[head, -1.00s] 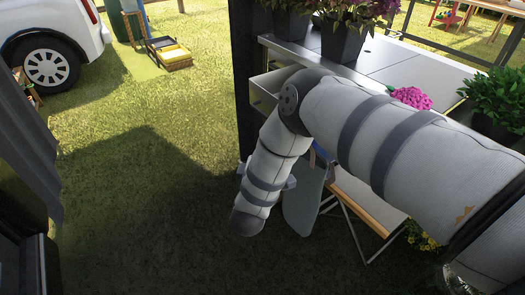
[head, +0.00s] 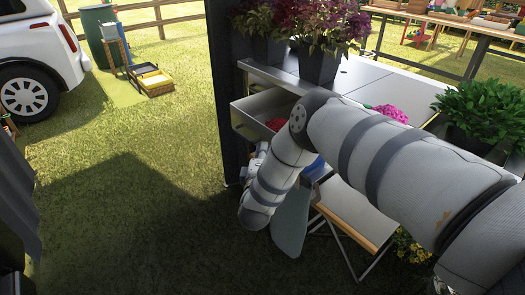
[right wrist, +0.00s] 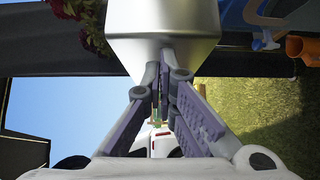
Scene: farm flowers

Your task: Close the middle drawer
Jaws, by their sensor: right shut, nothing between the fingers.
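A metal drawer (head: 250,128) stands open under the grey worktop in the head view, with something red (head: 277,124) inside. Its place among any other drawers is hidden by my right arm. In the right wrist view a smooth silver metal body (right wrist: 165,28), seemingly this drawer, fills the top middle. My right gripper (right wrist: 160,78) is shut and empty, its fingertips close to that metal; I cannot tell whether they touch. In the head view the right gripper (head: 259,156) is mostly hidden behind my forearm, just below the drawer. My left gripper is not in view.
Dark pots with purple plants (head: 318,62) stand on the worktop above the drawer. A green plant (head: 485,108) and pink flowers (head: 390,113) are to the right. A dark post (head: 225,90) rises left of the drawer. Open grass (head: 110,210) lies further left.

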